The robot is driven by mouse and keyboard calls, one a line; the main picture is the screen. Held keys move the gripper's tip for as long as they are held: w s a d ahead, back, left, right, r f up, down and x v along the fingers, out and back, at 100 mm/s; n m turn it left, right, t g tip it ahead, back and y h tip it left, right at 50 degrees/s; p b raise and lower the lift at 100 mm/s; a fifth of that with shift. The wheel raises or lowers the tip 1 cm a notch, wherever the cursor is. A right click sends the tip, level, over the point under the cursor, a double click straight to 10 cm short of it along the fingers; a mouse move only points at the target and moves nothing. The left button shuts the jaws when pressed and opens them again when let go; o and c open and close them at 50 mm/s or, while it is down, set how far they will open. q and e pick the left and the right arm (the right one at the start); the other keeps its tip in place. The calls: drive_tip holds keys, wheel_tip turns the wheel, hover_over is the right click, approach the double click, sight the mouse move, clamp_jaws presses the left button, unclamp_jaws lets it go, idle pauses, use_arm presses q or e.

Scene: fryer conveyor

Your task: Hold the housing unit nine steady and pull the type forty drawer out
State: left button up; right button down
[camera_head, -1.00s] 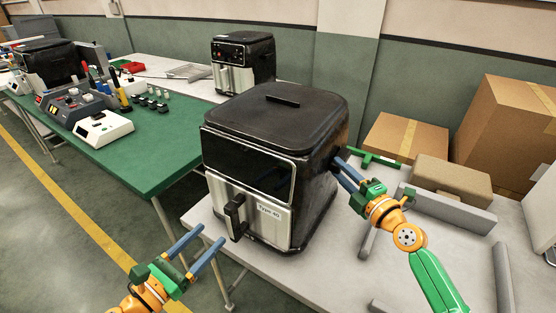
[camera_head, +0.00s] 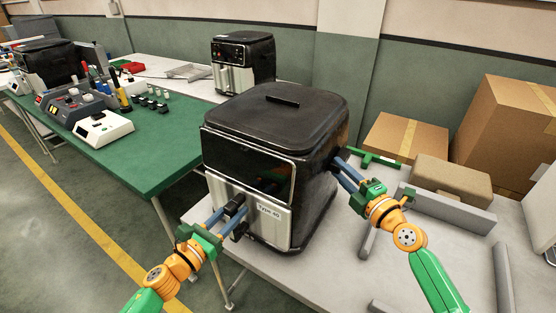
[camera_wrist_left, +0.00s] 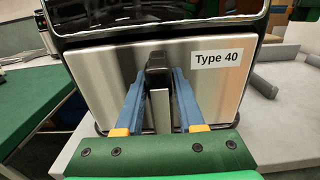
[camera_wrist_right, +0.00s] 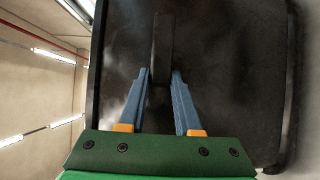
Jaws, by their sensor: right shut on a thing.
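The housing unit (camera_head: 285,110) is a black fryer body on the light table, with a glossy dark front panel. Its drawer (camera_head: 274,225) has a silver front labelled "Type 40" and sits closed in the housing. The drawer's black handle (camera_wrist_left: 157,70) stands between the two fingers of my left gripper (camera_wrist_left: 158,85), which is open around it with small gaps at the sides. My right gripper (camera_wrist_right: 160,80) is shut on a dark upright grip (camera_wrist_right: 163,45) on the housing's right side. That grip is mostly hidden in the head view, where my right gripper (camera_head: 342,168) also shows.
A second fryer (camera_head: 243,62) stands on the table behind. A green bench (camera_head: 160,150) with devices lies to the left. Cardboard boxes (camera_head: 408,138) and grey bars (camera_head: 450,210) lie right of the housing. The floor in front of the drawer is open.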

use_arm(q)
clamp_jaws()
drive_tip(key=shift+r, duration=0.1)
drive_tip(key=v, duration=0.9)
idle(1.2)
drive_tip(key=o, duration=0.9)
unclamp_jaws()
